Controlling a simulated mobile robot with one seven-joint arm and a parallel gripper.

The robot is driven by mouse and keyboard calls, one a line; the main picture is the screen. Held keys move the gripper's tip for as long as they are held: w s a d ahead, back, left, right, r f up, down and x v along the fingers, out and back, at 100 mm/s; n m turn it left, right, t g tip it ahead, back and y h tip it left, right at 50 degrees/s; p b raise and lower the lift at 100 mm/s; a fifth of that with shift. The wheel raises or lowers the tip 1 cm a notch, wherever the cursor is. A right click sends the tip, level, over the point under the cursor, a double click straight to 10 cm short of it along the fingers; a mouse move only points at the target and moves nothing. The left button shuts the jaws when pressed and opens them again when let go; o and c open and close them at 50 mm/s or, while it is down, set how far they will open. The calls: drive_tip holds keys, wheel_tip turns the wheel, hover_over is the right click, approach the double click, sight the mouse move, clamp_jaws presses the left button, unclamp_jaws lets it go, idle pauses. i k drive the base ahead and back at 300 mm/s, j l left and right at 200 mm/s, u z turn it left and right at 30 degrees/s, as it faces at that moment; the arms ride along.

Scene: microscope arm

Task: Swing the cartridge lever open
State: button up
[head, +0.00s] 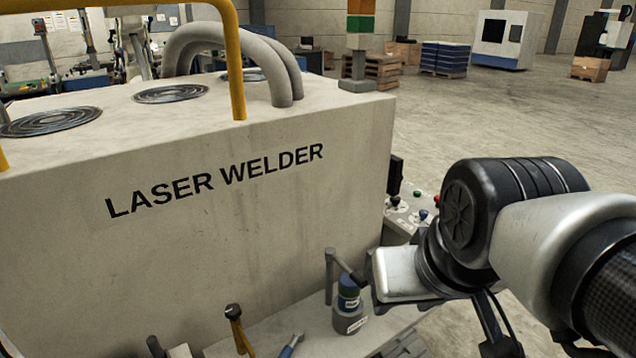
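My gripper (370,282) is at lower centre-right, at the end of my arm, just right of a dark upright bar (329,276). A short dark rod runs from near that bar towards my gripper. I cannot tell whether bar and rod are the lever or whether my gripper touches them. My fingertips are not clear, so open or shut cannot be told. A blue and grey labelled canister (349,304) stands just below the rod. No part can be surely named as the cartridge lever.
A large beige laser welder box (230,240) fills the left and centre, with yellow rails (236,70) and grey hoses (200,38) on top. A black-topped yellow tool (236,325) and a blue-handled tool (290,346) are in front. Open floor (480,120) lies behind right.

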sight(346, 268)
drive_tip(key=l+u, duration=0.55)
drive_tip(key=l, duration=0.25)
drive_tip(key=k+j, duration=0.1)
drive_tip(key=k, duration=0.25)
drive_tip(key=i+l+u, duration=0.25)
drive_tip(key=i+l, duration=0.15)
drive_tip(key=i+l+u, duration=0.2)
drive_tip(key=i+l, duration=0.15)
drive_tip(key=l, duration=0.15)
